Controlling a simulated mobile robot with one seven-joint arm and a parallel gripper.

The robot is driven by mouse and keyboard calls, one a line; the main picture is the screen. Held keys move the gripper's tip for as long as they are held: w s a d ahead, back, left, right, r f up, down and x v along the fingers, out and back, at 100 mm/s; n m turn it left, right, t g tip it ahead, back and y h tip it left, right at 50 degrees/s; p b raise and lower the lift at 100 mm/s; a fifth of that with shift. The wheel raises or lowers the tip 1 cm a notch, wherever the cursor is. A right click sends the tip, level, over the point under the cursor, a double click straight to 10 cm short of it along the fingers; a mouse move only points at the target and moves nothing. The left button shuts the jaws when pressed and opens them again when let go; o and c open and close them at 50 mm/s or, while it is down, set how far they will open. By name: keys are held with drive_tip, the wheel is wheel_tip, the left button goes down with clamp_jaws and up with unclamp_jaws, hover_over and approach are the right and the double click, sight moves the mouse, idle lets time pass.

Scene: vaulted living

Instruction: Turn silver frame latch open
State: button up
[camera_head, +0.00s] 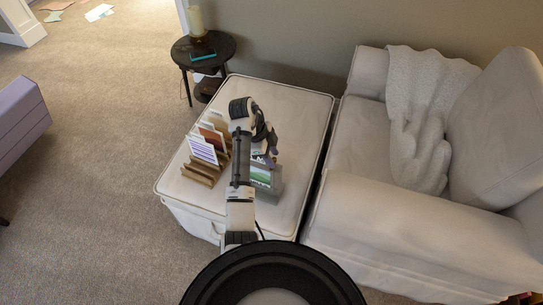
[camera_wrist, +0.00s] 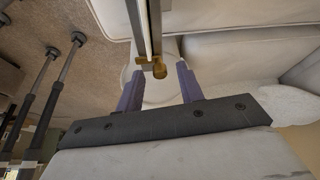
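The silver-grey frame (camera_head: 275,189) stands on the cream ottoman (camera_head: 302,112), with a green picture on its face. In the wrist view the frame (camera_wrist: 155,22) shows edge-on at the top. A small brass-coloured latch (camera_wrist: 159,69) projects from its lower end there. My gripper (camera_wrist: 160,70) is open, with its two purple fingers on either side of the latch and visible gaps to both. In the head view my gripper (camera_head: 265,155) is just above and behind the frame, partly covered by my arm. The latch cannot be made out in the head view.
A wooden rack (camera_head: 201,174) with several upright cards stands left of the frame, close to my arm. A cream sofa (camera_head: 345,145) with a blanket is at the right. A dark round side table (camera_head: 220,47) with a candle is behind. Carpet at the left is mostly free.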

clamp_jaws()
drive_tip(key=shift+n+p, duration=0.3)
drive_tip(key=shift+n, duration=0.1)
drive_tip(key=n+p, duration=0.1)
drive_tip(key=n+t+p, duration=0.1)
drive_tip(key=n, duration=0.1)
drive_tip(key=shift+s+r, duration=0.15)
drive_tip(key=shift+s, duration=0.05)
drive_tip(key=n+t+p, duration=0.1)
drive_tip(key=n, duration=0.1)
drive_tip(key=n+t+y+p, duration=0.1)
drive_tip(key=n+p, duration=0.1)
drive_tip(key=n, duration=0.1)
drive_tip(key=shift+s+d, duration=0.15)
drive_tip(key=shift+s, duration=0.05)
drive_tip(key=n+t+p, duration=0.1)
drive_tip(key=n, duration=0.1)
drive_tip(key=n+y, duration=0.1)
drive_tip(key=n, duration=0.1)
drive_tip(key=shift+d+n+t+p, duration=0.1)
drive_tip(key=shift+n+t+p, duration=0.3)
drive_tip(key=n+y, duration=0.1)
drive_tip(key=n, duration=0.3)
drive_tip(key=shift+s+d+t+y, duration=0.1)
drive_tip(key=shift+t+y, duration=0.2)
drive_tip(key=shift+y, duration=0.1)
drive_tip(key=shift+n, duration=0.3)
